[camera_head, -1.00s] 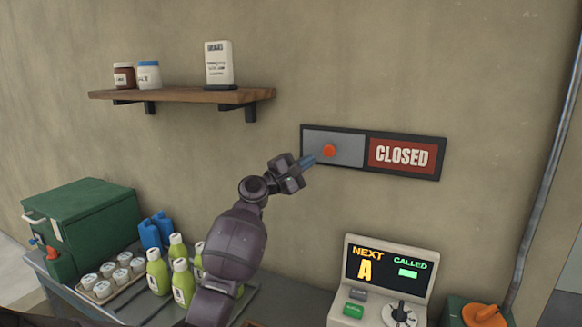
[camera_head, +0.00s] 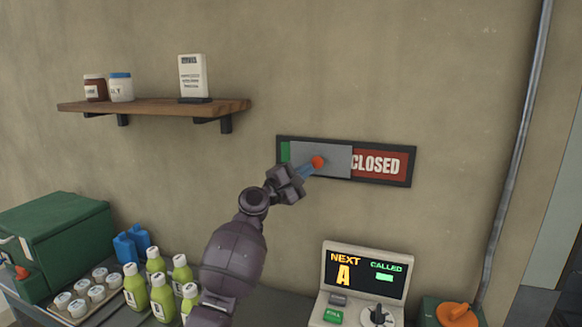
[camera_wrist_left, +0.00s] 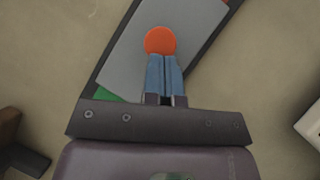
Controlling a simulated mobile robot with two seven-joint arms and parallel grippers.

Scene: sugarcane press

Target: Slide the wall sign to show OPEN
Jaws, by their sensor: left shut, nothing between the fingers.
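The wall sign (camera_head: 400,182) is a dark-framed panel on the wall. Its grey sliding cover (camera_head: 335,160) bears an orange-red knob (camera_head: 318,162). A thin green strip (camera_head: 285,152) shows left of the cover. To its right the red part (camera_head: 378,164) reads CLOSED, with its first letter at the cover's edge. My left gripper (camera_head: 309,168) is shut and empty, with its blue fingertips at the knob's left side. The left wrist view shows the fingertips (camera_wrist_left: 165,62) against or just short of the knob (camera_wrist_left: 160,41); contact is unclear. My right gripper is not in view.
A wooden shelf (camera_head: 150,107) with jars and a white card is on the wall at left. Below are green bottles (camera_head: 160,297), a green box (camera_head: 55,240) and a NEXT/CALLED display (camera_head: 365,275). A pipe (camera_head: 515,150) runs down the wall at right.

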